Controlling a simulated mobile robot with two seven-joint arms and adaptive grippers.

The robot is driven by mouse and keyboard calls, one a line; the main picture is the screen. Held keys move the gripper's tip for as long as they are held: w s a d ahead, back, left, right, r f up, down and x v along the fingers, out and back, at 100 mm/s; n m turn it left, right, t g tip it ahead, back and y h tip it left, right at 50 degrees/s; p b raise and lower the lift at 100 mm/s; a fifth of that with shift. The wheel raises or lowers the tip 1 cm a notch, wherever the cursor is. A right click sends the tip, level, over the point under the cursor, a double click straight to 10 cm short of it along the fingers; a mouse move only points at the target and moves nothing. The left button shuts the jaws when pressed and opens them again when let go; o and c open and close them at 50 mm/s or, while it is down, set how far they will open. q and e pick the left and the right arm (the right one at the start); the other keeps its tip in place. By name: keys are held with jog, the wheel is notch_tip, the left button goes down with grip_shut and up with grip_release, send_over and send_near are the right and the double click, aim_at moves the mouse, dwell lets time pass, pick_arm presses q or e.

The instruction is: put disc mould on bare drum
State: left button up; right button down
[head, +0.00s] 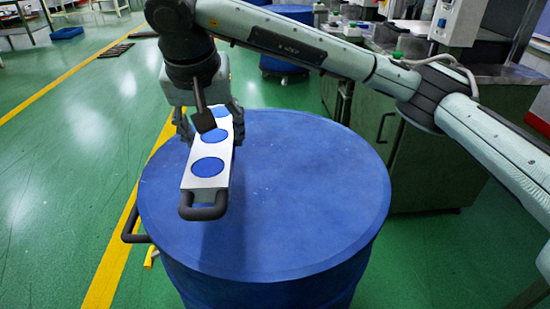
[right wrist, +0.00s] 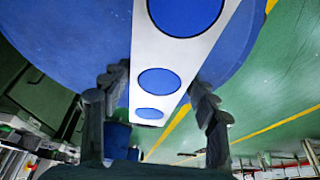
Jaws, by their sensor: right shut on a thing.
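The disc mould (head: 206,183) is a long white plate with a row of blue round spots and a dark handle at its near end. My right gripper (head: 211,118) is shut on it towards its far end and holds it over the left part of the blue drum (head: 300,190). The drum's flat top is otherwise bare. From the head view I cannot tell whether the mould touches the top. In the right wrist view the mould (right wrist: 140,60) runs between the fingers of my right gripper (right wrist: 157,95). My left gripper is not in view.
A dark handle (head: 134,225) sticks out at the drum's left side, with a small yellow part (head: 151,257) below it. A metal cabinet (head: 440,165) stands close behind the drum on the right. Another blue drum (head: 283,62) is further back.

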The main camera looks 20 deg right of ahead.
jog(key=shift+w+d+r, duration=0.1)
jog(key=shift+w+d, duration=0.15)
jog(key=shift+d, duration=0.1)
jog(key=w+d+f, duration=0.2)
jog(key=d, duration=0.1)
jog(key=w+d+f, duration=0.2)
jog(key=d, duration=0.1)
jog(key=w+d+f+p, duration=0.1)
jog(key=w+d+f, duration=0.1)
jog(key=d, duration=0.1)
jog(key=shift+w+d+f, duration=0.15)
jog(key=shift+d+f, duration=0.05)
jog(key=shift+f, duration=0.15)
jog(key=shift+w+d+f, duration=0.1)
jog(key=shift+f, duration=0.05)
notch_tip(320, 180, down, 3)
jog(key=shift+f+p, duration=0.1)
jog(key=shift+p, duration=0.2)
jog(key=shift+f, duration=0.3)
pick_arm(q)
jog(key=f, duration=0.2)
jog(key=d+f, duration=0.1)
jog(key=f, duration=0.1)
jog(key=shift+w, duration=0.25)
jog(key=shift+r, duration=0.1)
pick_arm(e)
jog(key=shift+f, duration=0.1)
